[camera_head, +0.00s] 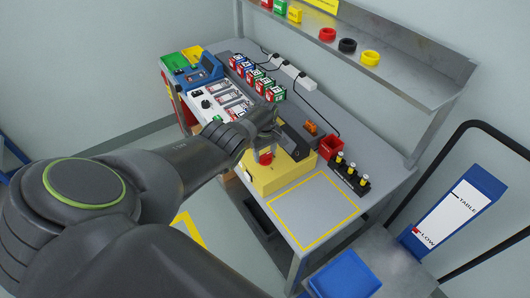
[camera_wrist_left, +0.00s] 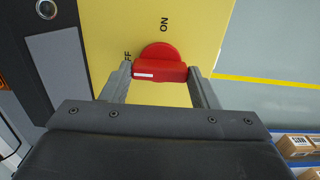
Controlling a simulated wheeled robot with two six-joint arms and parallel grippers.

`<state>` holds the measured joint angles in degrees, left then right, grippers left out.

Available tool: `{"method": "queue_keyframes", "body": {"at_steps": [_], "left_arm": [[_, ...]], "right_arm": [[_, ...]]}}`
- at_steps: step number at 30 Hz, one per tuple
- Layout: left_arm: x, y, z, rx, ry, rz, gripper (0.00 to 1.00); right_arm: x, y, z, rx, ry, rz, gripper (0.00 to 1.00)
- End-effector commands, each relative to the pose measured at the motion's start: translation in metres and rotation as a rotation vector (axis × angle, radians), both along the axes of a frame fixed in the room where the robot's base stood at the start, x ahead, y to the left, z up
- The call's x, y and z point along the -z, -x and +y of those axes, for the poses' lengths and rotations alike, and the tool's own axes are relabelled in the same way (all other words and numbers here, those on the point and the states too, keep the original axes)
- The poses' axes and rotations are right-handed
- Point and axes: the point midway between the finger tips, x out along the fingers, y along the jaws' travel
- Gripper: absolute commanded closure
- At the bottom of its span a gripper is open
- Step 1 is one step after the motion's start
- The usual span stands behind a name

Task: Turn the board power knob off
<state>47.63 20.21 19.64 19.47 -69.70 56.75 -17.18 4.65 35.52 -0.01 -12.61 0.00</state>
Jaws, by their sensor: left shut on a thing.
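The board power knob (camera_wrist_left: 160,54) is red with a raised bar across it, on a yellow panel (camera_wrist_left: 205,30). OFF is partly hidden by a finger; ON shows above the knob. My left gripper (camera_wrist_left: 160,74) is shut on the knob's bar, one finger at each end; it also shows in the head view (camera_head: 268,143). My right gripper is not in view.
Behind the yellow box are an orange item (camera_head: 311,128), a red bin (camera_head: 331,147) and a black rack (camera_head: 350,178) with several yellow-topped pieces. A yellow-outlined area (camera_head: 315,210) on the bench is empty. A shelf (camera_head: 400,70) overhangs the back.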

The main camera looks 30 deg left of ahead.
Motion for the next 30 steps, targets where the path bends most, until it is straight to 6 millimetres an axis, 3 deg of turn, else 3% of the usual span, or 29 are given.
{"method": "queue_keyframes", "body": {"at_steps": [8, 9, 13, 30], "left_arm": [[-0.0008, -0.0008, 0.0003, -0.004, 0.000, -0.002, 0.68], [-0.0008, -0.0008, 0.0003, -0.003, 0.000, -0.002, 0.40], [-0.0006, -0.0006, 0.0003, -0.002, 0.000, -0.002, 0.24], [-0.0084, -0.0019, 0.0007, -0.002, 0.001, -0.004, 0.24]], "right_arm": [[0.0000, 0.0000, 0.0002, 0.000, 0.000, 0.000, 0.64], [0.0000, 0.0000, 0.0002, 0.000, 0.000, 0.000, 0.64], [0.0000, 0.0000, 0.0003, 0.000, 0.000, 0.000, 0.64], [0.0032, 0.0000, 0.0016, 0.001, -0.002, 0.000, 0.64]]}}
